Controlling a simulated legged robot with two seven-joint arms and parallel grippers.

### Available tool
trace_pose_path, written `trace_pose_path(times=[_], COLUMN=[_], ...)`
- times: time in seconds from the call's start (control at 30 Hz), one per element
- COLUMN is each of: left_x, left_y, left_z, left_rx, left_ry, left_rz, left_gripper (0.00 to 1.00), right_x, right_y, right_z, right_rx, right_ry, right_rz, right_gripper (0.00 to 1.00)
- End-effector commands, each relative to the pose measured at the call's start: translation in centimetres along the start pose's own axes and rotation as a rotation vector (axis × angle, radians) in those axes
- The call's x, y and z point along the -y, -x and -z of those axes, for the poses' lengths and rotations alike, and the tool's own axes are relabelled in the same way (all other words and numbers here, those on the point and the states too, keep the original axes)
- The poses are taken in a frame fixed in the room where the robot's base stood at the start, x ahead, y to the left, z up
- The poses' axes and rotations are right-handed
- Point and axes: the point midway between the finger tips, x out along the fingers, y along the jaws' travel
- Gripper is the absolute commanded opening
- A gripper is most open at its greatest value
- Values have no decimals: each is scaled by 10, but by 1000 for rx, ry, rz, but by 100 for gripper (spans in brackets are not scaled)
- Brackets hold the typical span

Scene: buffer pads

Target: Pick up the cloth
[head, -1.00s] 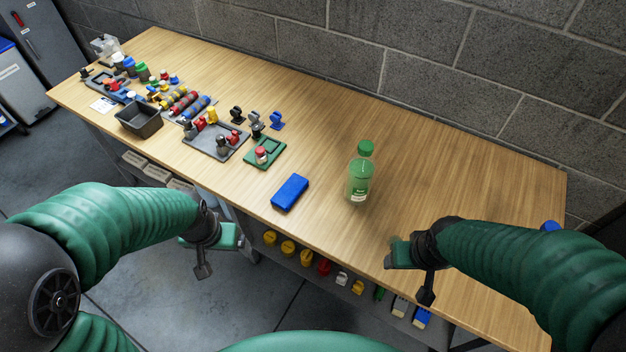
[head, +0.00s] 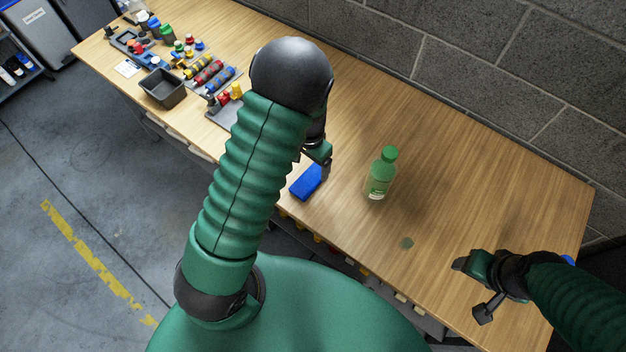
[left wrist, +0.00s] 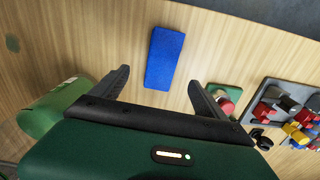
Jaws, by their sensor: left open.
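The cloth is a flat blue rectangle (head: 305,184) on the wooden table near its front edge, left of a green bottle. My left gripper (head: 320,165) hangs just above and behind it in the head view, partly hidden by my arm. In the left wrist view the cloth (left wrist: 164,58) lies ahead, between the lines of the two spread fingers (left wrist: 158,84). The left gripper is open and empty, and the cloth lies flat, apart from the fingers. My right gripper (head: 472,288) is at the front right of the table with its fingers apart and nothing between them.
The green bottle (head: 381,176) stands upright right of the cloth; it also shows in the left wrist view (left wrist: 48,112). A dark bin (head: 163,88) and trays of parts fill the left end. The table's right half is largely clear.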

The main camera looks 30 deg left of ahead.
Motion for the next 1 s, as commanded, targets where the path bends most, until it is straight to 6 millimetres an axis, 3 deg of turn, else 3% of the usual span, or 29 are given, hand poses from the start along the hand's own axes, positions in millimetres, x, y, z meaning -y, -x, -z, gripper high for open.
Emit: trace_pose_path(times=[0.1, 0.27, 0.5, 0.77, 1.0], left_x=[1, 1, -2, -2, -2], left_y=[-27, -42, -82, -90, -90], left_z=[-1, -2, -13, -11, -12], left_rx=[4, 1, 2, -1, -1], left_ry=[3, 3, 3, 1, 2], left_rz=[-2, -2, -2, 0, 0], left_gripper=[85, 85, 85, 85, 57], right_x=[0, 0, 0, 0, 0], right_y=[0, 1, 7, 7, 7], right_z=[0, 0, 2, 2, 2], right_rx=[0, 0, -1, 0, 0], right_ry=[0, 0, 0, 0, 0], right_rz=[0, 0, 0, 0, 0], right_gripper=[63, 63, 63, 63, 63])
